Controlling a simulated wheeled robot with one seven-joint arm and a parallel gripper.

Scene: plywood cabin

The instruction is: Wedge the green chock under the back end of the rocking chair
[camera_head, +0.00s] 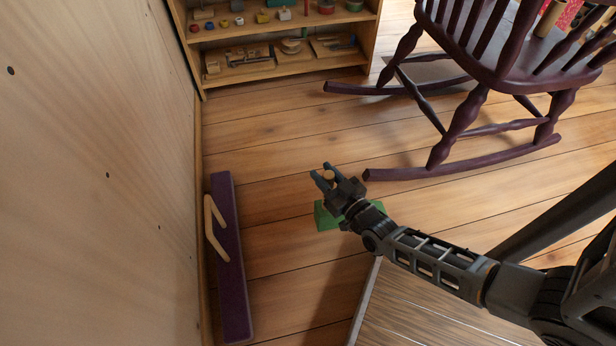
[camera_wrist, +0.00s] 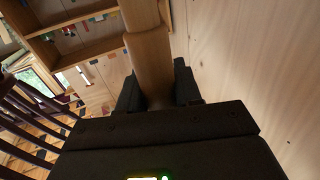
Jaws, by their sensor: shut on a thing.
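The green chock (camera_head: 327,217) shows in the head view below and behind my gripper (camera_head: 325,174), partly hidden by my wrist. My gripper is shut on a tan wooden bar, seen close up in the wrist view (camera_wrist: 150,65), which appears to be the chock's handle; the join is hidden. I cannot tell whether the chock touches the floor. The dark purple rocking chair (camera_head: 515,75) stands at the upper right on two curved runners. The left tip of its nearer runner (camera_head: 385,174) lies just right of my gripper, apart from it. Chair slats show in the wrist view (camera_wrist: 25,110).
A long purple piece (camera_head: 230,255) with a wooden handle (camera_head: 212,225) lies along the plywood wall (camera_head: 100,150). A low shelf (camera_head: 285,70) with small toys stands at the back. A grey-edged platform (camera_head: 420,315) is at lower right. Plank floor (camera_head: 270,150) is clear between shelf and gripper.

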